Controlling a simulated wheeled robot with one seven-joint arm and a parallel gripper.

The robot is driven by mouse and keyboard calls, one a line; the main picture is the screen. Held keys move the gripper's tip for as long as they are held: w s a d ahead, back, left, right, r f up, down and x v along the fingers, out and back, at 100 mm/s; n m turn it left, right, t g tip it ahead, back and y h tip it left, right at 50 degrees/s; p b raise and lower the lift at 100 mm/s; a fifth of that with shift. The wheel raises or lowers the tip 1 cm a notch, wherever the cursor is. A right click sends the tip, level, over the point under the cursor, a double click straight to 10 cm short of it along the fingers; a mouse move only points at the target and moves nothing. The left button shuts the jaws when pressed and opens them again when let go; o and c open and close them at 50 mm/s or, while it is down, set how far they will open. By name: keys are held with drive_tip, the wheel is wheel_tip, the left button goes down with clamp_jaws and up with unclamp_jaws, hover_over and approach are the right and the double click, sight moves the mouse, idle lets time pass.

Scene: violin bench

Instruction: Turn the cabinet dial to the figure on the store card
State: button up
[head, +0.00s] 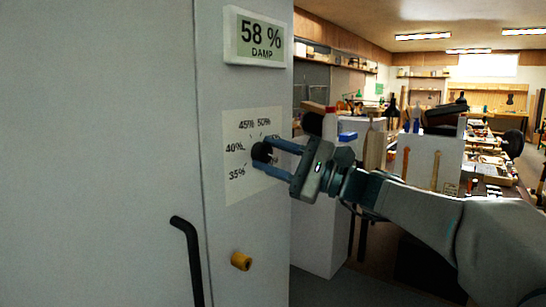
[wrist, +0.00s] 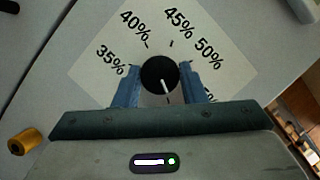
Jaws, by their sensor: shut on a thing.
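The dial (wrist: 158,72) is a round black knob on a pale printed plate (head: 268,122) on the cabinet front (head: 235,90). My gripper (head: 264,154) is shut on it, with a blue finger on either side. The plate reads 35%, 40%, 45% and 50% around the knob; another label at the lower right is mostly hidden by a finger in the wrist view. The dial's white line shows on its lower half in the wrist view, pointing down and slightly right, away from the readable figures. No store card can be made out.
A display (head: 260,37) above the plate reads 58 % DAMP. A black handle (head: 189,260) and a yellow-brown knob (head: 241,261) sit lower on the cabinet. Benches with tools (head: 490,165) stand behind my arm at the right.

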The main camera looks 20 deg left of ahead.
drive_tip(key=shift+f+m+t, duration=0.1)
drive_tip(key=shift+m+t, duration=0.3)
drive_tip(key=shift+m, duration=0.7)
drive_tip(key=o, duration=1)
drive_tip(key=v, duration=1.4)
drive_tip(key=shift+a+f+b, duration=0.1)
drive_tip(key=shift+b, duration=0.3)
drive_tip(key=shift+s+a, duration=0.1)
